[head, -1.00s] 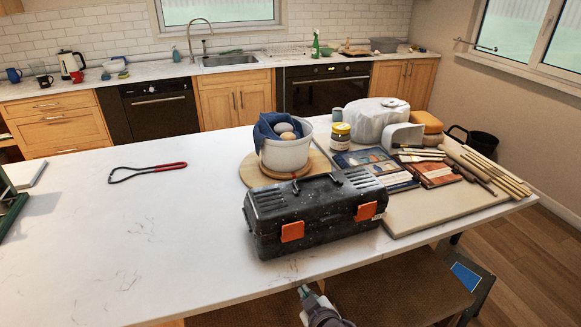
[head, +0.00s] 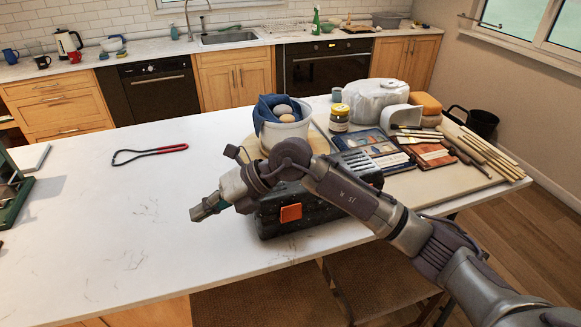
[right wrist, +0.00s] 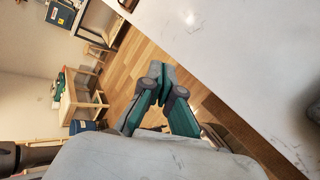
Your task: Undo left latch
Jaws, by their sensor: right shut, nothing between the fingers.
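A black toolbox (head: 285,225) stands on the white counter near its front edge. Its left orange latch (head: 291,213) shows on the front face; whether it is fastened I cannot tell. The right latch is hidden behind my right arm. My right gripper (head: 197,215) is shut and empty, in the air to the left of the toolbox and apart from it. In the right wrist view my right gripper (right wrist: 166,82) has its fingertips together, with the floor and counter edge behind it. The toolbox is not in that view. My left gripper is not in view.
A white pot (head: 284,130) with a blue cloth stands behind the toolbox. Books, a jar (head: 339,117) and wooden tools (head: 480,152) lie to the right. A red-handled wire tool (head: 150,153) lies at the back left. The counter's left middle is clear.

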